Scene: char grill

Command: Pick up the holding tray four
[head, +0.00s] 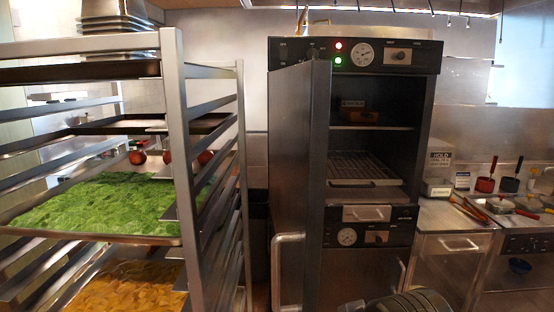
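The dark holding cabinet (300,50) stands at centre with its upper door (318,160) swung open toward me. Inside, a small brownish pan or tray (358,115) with a dark label sits on the upper shelf. A ribbed metal rack or tray (362,167) lies on a lower level. I cannot read any number, so I cannot tell which is holding tray four. The door hides the cabinet's left interior. My gripper's fingers do not show; a dark ribbed shape at the bottom edge appears to be part of my arm.
A tall metal rack (174,130) at left holds sheet trays, one with green leaves (105,203), one with orange-yellow food (125,290). A counter (450,214) at right carries red- and black-handled pans.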

